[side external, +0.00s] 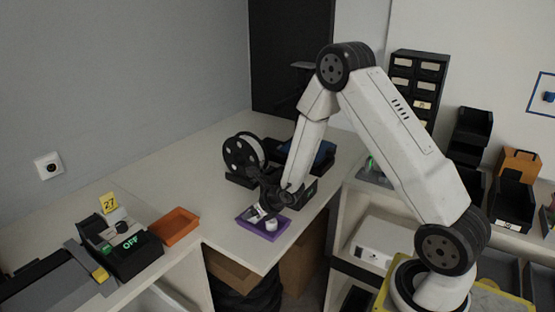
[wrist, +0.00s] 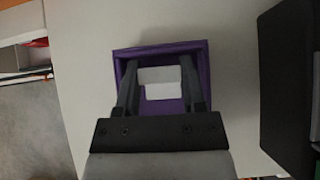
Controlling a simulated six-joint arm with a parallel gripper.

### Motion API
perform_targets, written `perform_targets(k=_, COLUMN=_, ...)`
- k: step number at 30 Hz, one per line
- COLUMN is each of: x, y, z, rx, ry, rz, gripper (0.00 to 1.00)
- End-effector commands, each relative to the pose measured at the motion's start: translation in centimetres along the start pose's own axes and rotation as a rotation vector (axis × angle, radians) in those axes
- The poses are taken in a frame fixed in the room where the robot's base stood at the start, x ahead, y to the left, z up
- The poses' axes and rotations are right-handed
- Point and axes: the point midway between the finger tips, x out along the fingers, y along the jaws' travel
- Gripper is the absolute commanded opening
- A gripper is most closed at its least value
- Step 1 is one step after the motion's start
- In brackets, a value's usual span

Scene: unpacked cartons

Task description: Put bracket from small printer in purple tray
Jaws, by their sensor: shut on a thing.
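The purple tray (side external: 245,222) stands on the table near its front edge; its rim also shows in the wrist view (wrist: 205,70). My gripper (side external: 270,207) is right above the tray, pointing down. In the wrist view my gripper (wrist: 160,80) is shut on a white bracket (wrist: 160,84), which lies between its two fingers within the tray's outline. The bracket (side external: 271,225) also shows as a small white piece at the tray in the side view. I cannot tell whether it touches the tray floor. The small printer is not clearly identifiable.
A filament spool (side external: 243,155) and a dark machine stand behind the tray. The table is clear between the orange tray and the purple tray.

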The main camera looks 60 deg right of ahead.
Motion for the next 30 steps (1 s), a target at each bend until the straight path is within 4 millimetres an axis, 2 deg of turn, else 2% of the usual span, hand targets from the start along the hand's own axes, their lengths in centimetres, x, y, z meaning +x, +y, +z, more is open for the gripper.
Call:
perform_targets(k=1, x=0.1, y=0.0, z=-0.1, rx=0.0, ry=0.0, rz=0.0, gripper=0.0)
perform_targets(k=2, x=0.1, y=0.0, z=-0.1, rx=0.0, ry=0.0, rz=0.0, gripper=0.55)
perform_targets(k=3, x=0.1, y=0.0, z=-0.1, rx=0.0, ry=-0.001, rz=0.0, gripper=0.66)
perform_targets(k=18, x=-0.2, y=0.0, z=0.2, rx=0.001, ry=0.0, rz=0.0, gripper=0.66)
perform_targets(k=23, x=-1.2, y=0.0, z=0.2, rx=0.001, ry=-0.001, rz=0.0, gripper=0.66)
perform_targets(k=30, x=-3.5, y=0.0, z=0.2, rx=0.0, ry=-0.001, rz=-0.001, gripper=0.66)
